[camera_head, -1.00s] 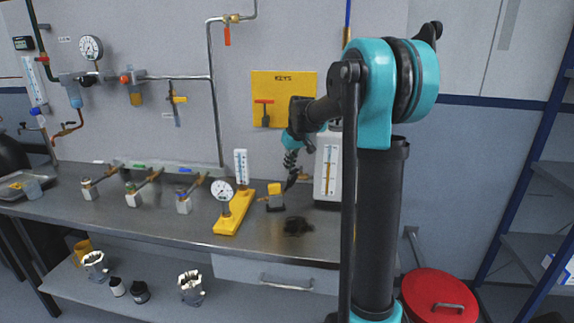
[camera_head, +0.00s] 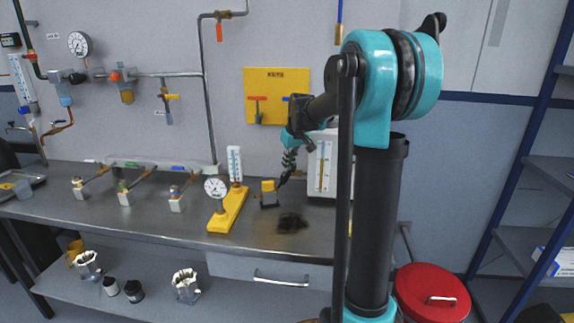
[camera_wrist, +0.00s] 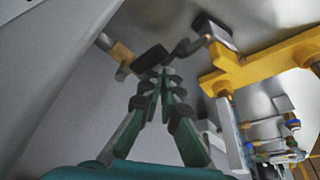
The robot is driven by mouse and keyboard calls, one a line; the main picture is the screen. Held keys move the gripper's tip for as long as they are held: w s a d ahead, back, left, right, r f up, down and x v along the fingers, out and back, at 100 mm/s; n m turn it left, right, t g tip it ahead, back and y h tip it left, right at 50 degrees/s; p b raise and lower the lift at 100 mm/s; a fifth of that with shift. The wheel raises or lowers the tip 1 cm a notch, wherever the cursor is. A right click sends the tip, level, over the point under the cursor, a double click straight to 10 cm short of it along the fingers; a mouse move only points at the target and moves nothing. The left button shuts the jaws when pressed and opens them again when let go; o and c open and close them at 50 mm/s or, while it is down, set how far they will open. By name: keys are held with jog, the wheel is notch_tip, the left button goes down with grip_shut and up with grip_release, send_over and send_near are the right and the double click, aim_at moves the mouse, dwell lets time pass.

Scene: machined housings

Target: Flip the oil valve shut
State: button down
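My gripper (camera_head: 282,183) points down over the bench, just right of a small yellow-topped dark block (camera_head: 268,192). In the wrist view my gripper (camera_wrist: 165,58) has green fingers drawn close together. Whether anything is between the tips is unclear. A brass-and-grey fitting (camera_wrist: 121,55) lies just left of the fingertips. I cannot read which valve is for oil. My gripper is well right of these three.
A yellow stand (camera_head: 227,212) with a dial gauge stands left of my gripper. A white gauge panel (camera_head: 322,165) is close on its right. A dark stain (camera_head: 292,222) marks the bench (camera_head: 150,225) in front. Wall pipes carry red and yellow handles.

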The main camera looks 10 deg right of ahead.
jog(key=shift+s+d, duration=0.25)
jog(key=shift+d, duration=0.1)
jog(key=a+v, duration=0.1)
jog(key=v, duration=1)
jog(key=shift+d+r, duration=0.25)
jog(key=shift+r, duration=0.25)
